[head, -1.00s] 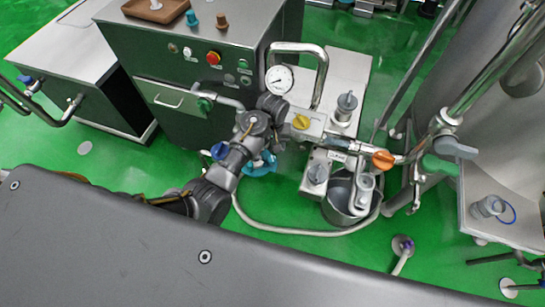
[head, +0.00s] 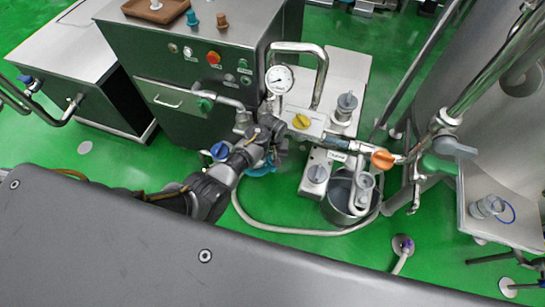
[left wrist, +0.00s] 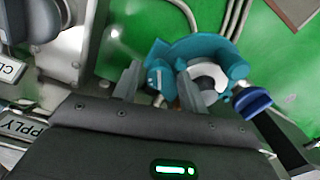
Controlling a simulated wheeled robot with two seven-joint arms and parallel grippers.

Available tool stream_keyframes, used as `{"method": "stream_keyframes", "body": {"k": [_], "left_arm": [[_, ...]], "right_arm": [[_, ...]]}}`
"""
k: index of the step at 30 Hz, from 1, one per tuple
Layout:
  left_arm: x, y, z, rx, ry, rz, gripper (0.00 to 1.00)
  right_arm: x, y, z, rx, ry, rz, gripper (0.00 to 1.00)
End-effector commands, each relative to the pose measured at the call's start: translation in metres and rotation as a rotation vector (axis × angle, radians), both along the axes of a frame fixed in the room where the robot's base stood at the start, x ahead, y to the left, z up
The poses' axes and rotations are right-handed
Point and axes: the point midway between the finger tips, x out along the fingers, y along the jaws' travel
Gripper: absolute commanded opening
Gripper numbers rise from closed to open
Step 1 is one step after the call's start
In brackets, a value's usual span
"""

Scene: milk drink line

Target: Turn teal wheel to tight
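The teal wheel (left wrist: 235,62) is a ring-like handle with a pale hub, low above the green floor in the left wrist view. In the head view only a bit of the teal wheel (head: 262,170) shows below my left gripper (head: 274,150); the rest is hidden. In the left wrist view the fingers of my left gripper (left wrist: 158,72) are apart, with a teal rim part showing between and beyond their tips. Contact cannot be told. My right gripper is not in view.
A blue handle (left wrist: 252,101) sits close beside the wheel. A steel bucket (head: 338,208) stands to the right. A hose (head: 290,233) loops on the floor.

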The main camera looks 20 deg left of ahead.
Motion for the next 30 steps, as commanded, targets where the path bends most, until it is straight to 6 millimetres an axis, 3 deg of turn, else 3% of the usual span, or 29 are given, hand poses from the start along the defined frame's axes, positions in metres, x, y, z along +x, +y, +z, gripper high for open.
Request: {"method": "stream_keyframes", "body": {"k": [1,8,19,30], "left_arm": [[0.0,0.0,0.0,0.0,0.0,0.0,0.36],[0.0,0.0,0.0,0.0,0.0,0.0,0.07],[0.0,0.0,0.001,0.0,0.0,-0.072,0.07],[0.0,0.001,0.002,0.0,0.001,-0.37,0.07]], "right_arm": [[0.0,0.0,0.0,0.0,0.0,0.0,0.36],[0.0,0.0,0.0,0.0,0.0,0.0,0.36],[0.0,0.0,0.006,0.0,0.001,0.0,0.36],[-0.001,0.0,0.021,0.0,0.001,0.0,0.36]]}}
